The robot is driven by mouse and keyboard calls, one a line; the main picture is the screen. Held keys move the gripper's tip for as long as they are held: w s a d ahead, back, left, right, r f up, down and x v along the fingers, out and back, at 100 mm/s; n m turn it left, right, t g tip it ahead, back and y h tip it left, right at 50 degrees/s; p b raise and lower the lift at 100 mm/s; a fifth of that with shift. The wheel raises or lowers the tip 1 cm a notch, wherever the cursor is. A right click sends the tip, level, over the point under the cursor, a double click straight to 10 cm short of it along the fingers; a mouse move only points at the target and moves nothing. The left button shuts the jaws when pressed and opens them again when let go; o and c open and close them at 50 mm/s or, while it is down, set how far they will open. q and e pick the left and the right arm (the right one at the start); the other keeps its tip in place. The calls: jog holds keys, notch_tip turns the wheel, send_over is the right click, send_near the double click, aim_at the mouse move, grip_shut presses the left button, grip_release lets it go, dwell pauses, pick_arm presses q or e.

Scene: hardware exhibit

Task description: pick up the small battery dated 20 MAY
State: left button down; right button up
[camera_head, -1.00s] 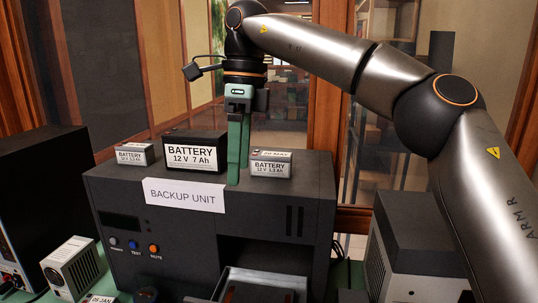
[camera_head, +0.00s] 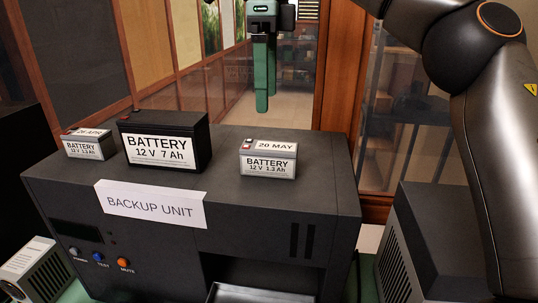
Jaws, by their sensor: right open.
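The small battery labelled 20 MAY (camera_head: 268,159) is grey, marked BATTERY 12 V 1.3 Ah, and stands upright on top of the dark backup unit (camera_head: 240,205), right of the middle. A small battery labelled 26 APR or similar (camera_head: 88,146) stands at the left of the same top. A larger black 12 V 7 Ah battery (camera_head: 163,141) stands between them. My right gripper (camera_head: 262,108) points down with its green fingers above and behind the 20 MAY battery, apart from it and empty. My left gripper is not in view.
A BACKUP UNIT sign (camera_head: 150,205) hangs on the unit's front edge. A metal tray (camera_head: 260,293) shows at the unit's lower opening. A grey vented box (camera_head: 440,240) stands at the right. The top right of the unit is clear.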

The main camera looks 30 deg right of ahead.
aim_at(269, 146)
notch_tip(269, 146, down, 6)
jog(key=shift+r, duration=0.1)
jog(key=shift+s+f, duration=0.2)
jog(key=shift+f, duration=1.1)
jog(key=shift+s+f, duration=0.15)
jog(key=shift+f, duration=1.15)
jog(key=shift+d, duration=0.1)
grip_shut()
